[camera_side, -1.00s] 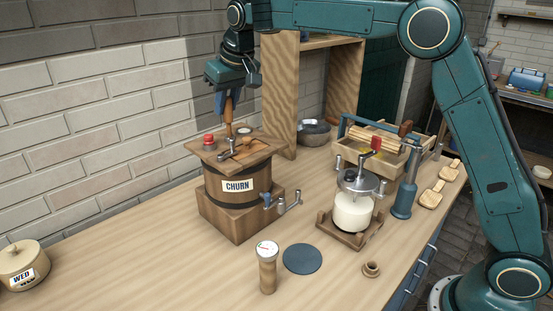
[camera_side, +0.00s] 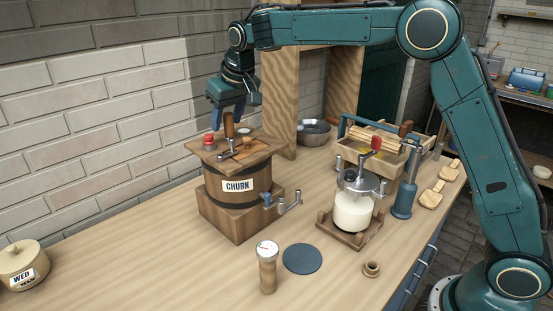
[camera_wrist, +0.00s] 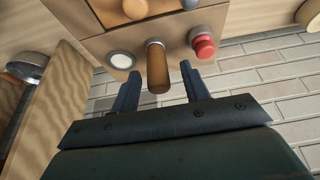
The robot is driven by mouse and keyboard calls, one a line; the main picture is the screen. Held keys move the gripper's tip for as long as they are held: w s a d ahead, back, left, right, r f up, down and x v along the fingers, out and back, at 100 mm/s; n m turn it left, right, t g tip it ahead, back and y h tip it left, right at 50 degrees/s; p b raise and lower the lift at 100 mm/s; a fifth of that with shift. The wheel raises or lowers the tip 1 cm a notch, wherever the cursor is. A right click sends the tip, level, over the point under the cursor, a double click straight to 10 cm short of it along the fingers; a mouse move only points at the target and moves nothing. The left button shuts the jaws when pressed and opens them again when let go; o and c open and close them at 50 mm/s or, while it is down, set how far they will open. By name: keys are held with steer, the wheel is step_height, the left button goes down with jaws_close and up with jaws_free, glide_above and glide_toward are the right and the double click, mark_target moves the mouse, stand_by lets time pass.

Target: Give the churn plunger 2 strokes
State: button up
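The wooden churn (camera_side: 231,203) has dark bands and a "CHURN" label and stands on the worktop. The plunger's brown handle (camera_side: 228,125) stands upright over the churn's square lid (camera_side: 255,150), low down. It also shows in the wrist view (camera_wrist: 157,68). My gripper (camera_side: 217,120) is just above the lid, by the handle. In the wrist view the fingers (camera_wrist: 160,85) are apart, one on each side of the handle, with gaps visible between them and it. The gripper appears open and holds nothing.
A red button (camera_side: 209,142) and a white disc (camera_wrist: 122,60) are on the lid. A side crank (camera_side: 289,205) sticks out at right. A jar with a crank top (camera_side: 353,208) and a gauge post (camera_side: 267,266) stand nearby. A brick wall (camera_side: 110,100) is behind.

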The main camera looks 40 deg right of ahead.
stand_by(0.6)
steer(key=shift+r, duration=3.45)
steer(key=shift+s+d+r, duration=0.1)
